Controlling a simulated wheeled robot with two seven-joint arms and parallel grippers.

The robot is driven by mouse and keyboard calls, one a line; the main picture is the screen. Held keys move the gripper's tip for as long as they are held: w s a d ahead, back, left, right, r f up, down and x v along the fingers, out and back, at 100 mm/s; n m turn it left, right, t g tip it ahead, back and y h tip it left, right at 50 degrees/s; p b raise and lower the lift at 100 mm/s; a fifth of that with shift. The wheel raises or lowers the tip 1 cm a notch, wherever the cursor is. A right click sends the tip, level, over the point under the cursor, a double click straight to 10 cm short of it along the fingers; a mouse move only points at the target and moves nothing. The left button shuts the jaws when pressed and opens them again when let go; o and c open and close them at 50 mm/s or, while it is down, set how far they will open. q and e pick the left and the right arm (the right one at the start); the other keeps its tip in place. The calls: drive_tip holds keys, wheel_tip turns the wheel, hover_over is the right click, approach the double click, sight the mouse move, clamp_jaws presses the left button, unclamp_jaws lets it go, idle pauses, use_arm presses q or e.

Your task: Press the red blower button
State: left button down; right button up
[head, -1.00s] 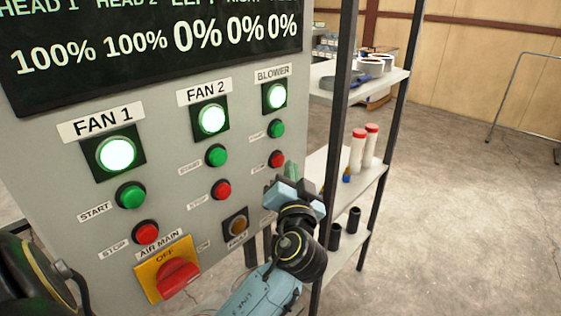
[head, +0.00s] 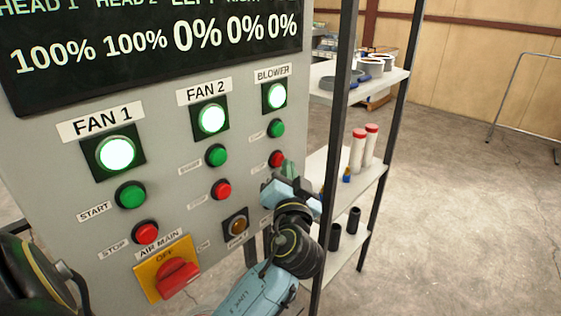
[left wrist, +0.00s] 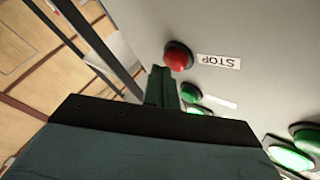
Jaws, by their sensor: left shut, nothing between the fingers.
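The red blower button (head: 276,158) is the lower button in the BLOWER column of the grey panel. It also shows in the left wrist view (left wrist: 177,57), beside a STOP label. My left gripper (head: 286,169) is shut and empty, just below and right of this button. In the left wrist view its dark fingertips (left wrist: 161,74) are close to the button's edge; I cannot tell whether they touch it. The green blower button (head: 276,128) is above, and the blower lamp (head: 276,95) is lit. My right gripper is not in view.
Fan 1 and Fan 2 columns with their own red buttons (head: 221,189) are to the left. A metal shelf (head: 340,165) with bottles stands close on the right. Open floor lies beyond.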

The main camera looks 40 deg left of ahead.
use_arm(q)
drive_tip(key=shift+a, duration=0.55)
idle(0.6)
drive_tip(key=shift+d, duration=0.1)
drive_tip(key=shift+d+b, duration=0.3)
drive_tip(key=shift+d, duration=0.55)
drive_tip(key=d, duration=0.1)
drive_tip(key=d+b, duration=0.1)
drive_tip(key=d, duration=0.1)
drive_tip(key=d+b, duration=0.1)
drive_tip(key=d, duration=0.1)
drive_tip(key=shift+s, duration=0.25)
idle(0.6)
